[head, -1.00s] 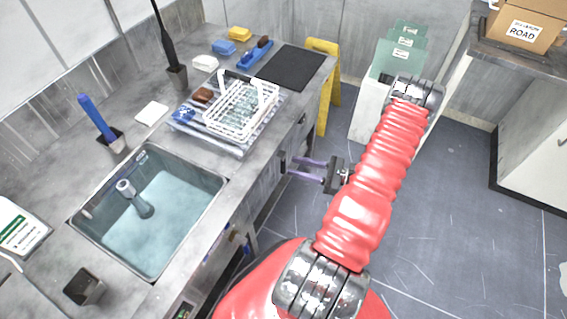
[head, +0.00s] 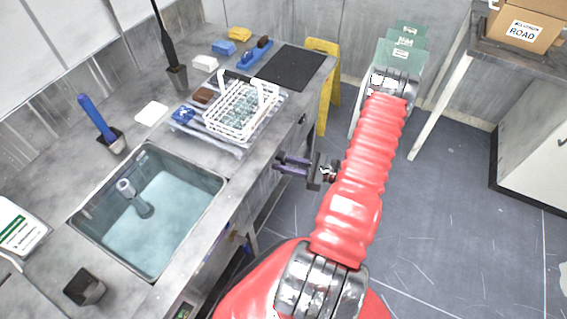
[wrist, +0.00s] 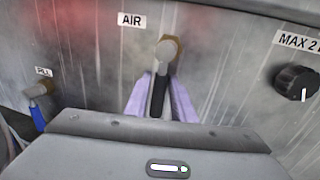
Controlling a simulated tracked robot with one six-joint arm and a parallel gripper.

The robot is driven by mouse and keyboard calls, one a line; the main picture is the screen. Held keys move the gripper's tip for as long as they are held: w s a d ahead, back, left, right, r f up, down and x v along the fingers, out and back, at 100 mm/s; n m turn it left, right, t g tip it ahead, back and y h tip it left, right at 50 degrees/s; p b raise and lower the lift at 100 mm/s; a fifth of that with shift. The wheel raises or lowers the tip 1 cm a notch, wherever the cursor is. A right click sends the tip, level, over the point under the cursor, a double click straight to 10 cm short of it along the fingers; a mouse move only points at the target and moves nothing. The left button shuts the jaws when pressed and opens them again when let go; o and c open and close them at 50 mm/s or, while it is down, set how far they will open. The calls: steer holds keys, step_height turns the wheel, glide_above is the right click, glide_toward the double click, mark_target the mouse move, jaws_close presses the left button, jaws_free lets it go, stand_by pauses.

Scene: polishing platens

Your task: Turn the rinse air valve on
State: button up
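The air valve (wrist: 160,85) sits on the grey panel under the white AIR label (wrist: 132,20). It has a metal body, a brass-coloured fitting and a black lever that hangs straight down. My gripper (wrist: 161,88) faces the panel with one purple finger on each side of the lever. Its fingers look apart, and whether either touches the lever cannot be told. The head view shows my gripper (head: 279,163) at the front face of the counter, below the rack; the valve is hidden there.
A second valve with a blue lever (wrist: 38,118) is at left, and a black knob (wrist: 296,82) at right. The counter carries a water-filled sink (head: 160,220) and a white wire rack (head: 240,108). A yellow stand (head: 324,90) is beyond. Floor to the right is open.

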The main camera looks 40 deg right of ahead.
jaws_close()
